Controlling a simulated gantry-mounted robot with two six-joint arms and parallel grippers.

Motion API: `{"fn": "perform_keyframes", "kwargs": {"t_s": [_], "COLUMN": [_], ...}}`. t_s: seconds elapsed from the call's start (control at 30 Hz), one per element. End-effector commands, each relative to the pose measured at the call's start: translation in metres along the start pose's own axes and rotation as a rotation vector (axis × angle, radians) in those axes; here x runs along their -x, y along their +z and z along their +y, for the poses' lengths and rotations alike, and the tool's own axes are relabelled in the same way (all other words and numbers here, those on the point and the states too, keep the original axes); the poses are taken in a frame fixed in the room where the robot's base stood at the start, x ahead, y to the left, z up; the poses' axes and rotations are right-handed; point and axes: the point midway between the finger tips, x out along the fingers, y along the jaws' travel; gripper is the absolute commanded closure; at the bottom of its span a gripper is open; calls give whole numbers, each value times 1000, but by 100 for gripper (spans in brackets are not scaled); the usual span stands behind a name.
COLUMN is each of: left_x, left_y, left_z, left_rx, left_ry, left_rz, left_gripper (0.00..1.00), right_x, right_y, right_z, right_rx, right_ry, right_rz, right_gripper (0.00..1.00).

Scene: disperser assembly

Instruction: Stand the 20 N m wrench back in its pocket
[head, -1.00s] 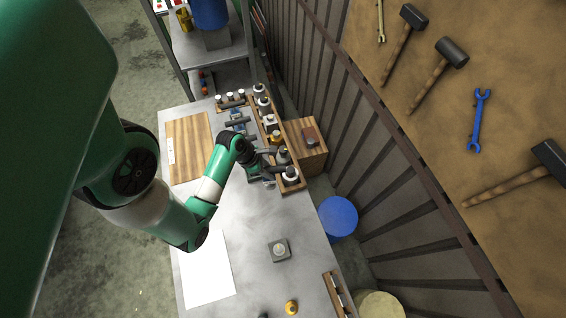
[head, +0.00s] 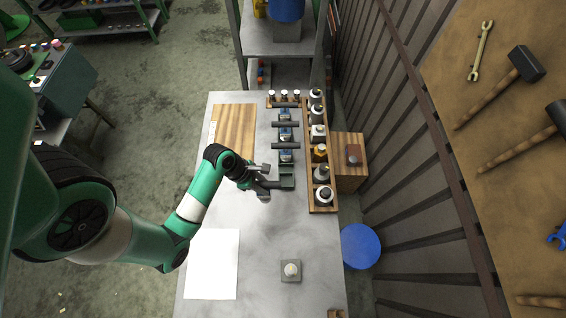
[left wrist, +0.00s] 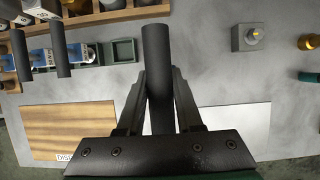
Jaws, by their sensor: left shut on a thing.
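My left gripper (head: 262,181) is shut on the dark cylindrical handle of a wrench. The handle (left wrist: 156,75) rises between the two fingers in the left wrist view; its lower end is hidden by my gripper. The wrench's label cannot be seen. A small grey-green pocket (head: 288,172) shows open and empty just right of my gripper in the head view. In the left wrist view the pocket (left wrist: 119,52) lies left of the handle, apart from it in the picture. Several blue-bodied wrenches (head: 286,156) with dark handles stand in a row behind the pocket. My right gripper is out of view.
A wooden rack of bottles (head: 322,212) runs along the table's right side. A wooden board (head: 234,130) and a white sheet (head: 213,264) lie on the left. A grey block with a round knob (head: 291,270) stands in front. The table's middle is clear.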

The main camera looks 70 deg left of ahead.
Motion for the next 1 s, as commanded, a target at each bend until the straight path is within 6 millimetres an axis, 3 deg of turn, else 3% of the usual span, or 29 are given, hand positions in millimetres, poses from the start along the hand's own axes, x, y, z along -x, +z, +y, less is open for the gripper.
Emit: {"fn": "perform_keyframes", "kwargs": {"t_s": [0.13,0.27,0.5,0.7,1.0], "left_x": [-3,-18,-62,-108,-122], "left_y": [3,11,34,35,36], "left_z": [4,22,74,100,110], "left_rx": [-4,-5,-5,-3,-3], "left_ry": [0,1,1,0,1], "left_rz": [-1,-2,-2,-1,-2], "left_gripper": [100,100,100,100,100], "right_x": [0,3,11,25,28], "right_y": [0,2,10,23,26], "right_z": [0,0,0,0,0], "right_rx": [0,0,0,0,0], "right_ry": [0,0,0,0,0], "right_rz": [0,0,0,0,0], "right_gripper": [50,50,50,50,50]}}
